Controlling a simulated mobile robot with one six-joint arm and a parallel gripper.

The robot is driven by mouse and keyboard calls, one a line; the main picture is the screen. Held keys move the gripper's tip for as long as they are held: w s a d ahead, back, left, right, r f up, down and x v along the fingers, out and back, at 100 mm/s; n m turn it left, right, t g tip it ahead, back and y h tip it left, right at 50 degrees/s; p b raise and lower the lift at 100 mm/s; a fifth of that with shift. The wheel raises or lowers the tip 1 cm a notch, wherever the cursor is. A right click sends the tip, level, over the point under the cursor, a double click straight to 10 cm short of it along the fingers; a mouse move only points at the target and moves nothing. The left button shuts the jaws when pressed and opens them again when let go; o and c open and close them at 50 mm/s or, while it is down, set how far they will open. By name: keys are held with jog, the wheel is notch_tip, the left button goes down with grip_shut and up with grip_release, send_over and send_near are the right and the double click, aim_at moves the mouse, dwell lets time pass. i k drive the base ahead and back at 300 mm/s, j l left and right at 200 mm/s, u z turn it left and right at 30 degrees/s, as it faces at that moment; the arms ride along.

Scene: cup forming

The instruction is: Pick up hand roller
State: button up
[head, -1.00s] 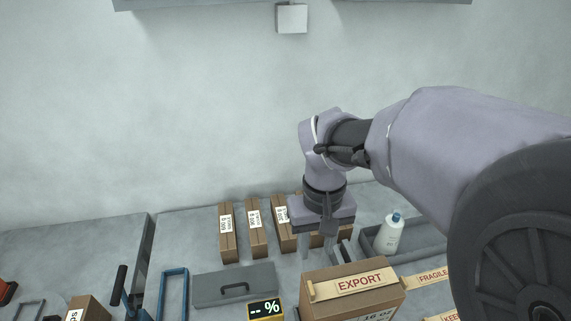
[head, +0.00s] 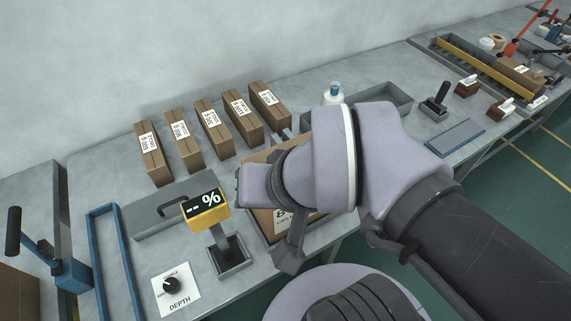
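I cannot surely pick out a hand roller. An upright tool with a black grip (head: 441,95) stands on a small grey base on the bench, right of my arm, and may be it. Its lower part is too small to tell. My gripper (head: 262,188) is in the middle of the head view, over the cardboard box (head: 262,222) and apart from the black-gripped tool. My wrist hides much of the box. The fingers do not show clearly, so I cannot see whether they are open or hold anything.
Several brown cartons (head: 183,140) stand along the wall. A yellow percent display (head: 205,209), a grey lidded case (head: 160,218) and a depth dial (head: 171,285) are at left. A white bottle (head: 333,95) stands by a grey tray (head: 385,101). A blue-grey mat (head: 450,137) lies at right.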

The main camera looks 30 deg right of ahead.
aim_at(445, 87)
jog(key=k+j+z, duration=0.1)
jog(key=z, duration=1.85)
jog(key=i+l+u, duration=0.4)
jog(key=i+l, duration=0.3)
jog(key=i+l+u, duration=0.4)
jog(key=i+l, duration=0.4)
jog(key=l, duration=0.2)
